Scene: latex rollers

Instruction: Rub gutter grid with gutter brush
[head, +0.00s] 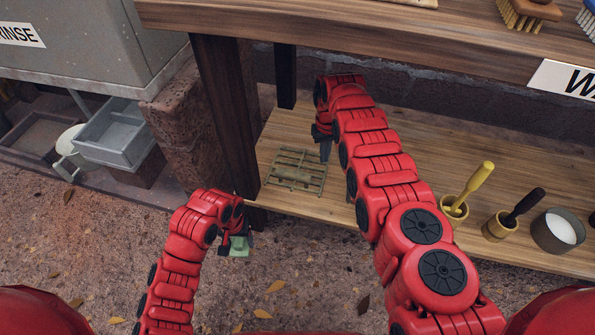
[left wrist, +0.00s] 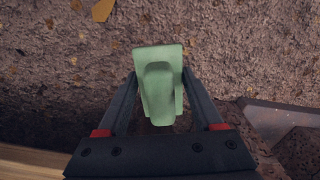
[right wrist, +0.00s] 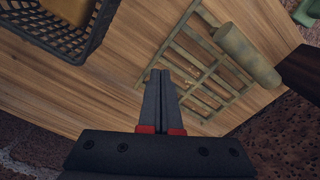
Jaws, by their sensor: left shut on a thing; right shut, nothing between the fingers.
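The gutter grid (head: 300,158) is an olive-tan lattice lying flat on the lower wooden shelf; it also shows in the right wrist view (right wrist: 196,62). A tan cylinder (right wrist: 247,55) lies across it or is part of it; I cannot tell which. My left gripper (head: 238,243) is shut on a pale green block with a raised handle (left wrist: 158,90), seemingly the gutter brush, held over the ground in front of the shelf, apart from the grid. No bristles show. My right gripper (head: 325,152) is shut and empty, its tips near the grid's edge.
On the shelf, two small pots with a yellow brush (head: 474,188) and a black brush (head: 520,208) and a grey tin (head: 558,231) stand right. A dark basket (right wrist: 75,42) shows in the right wrist view. The upper bench (head: 400,30) overhangs; its leg (head: 228,110) stands left of the grid.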

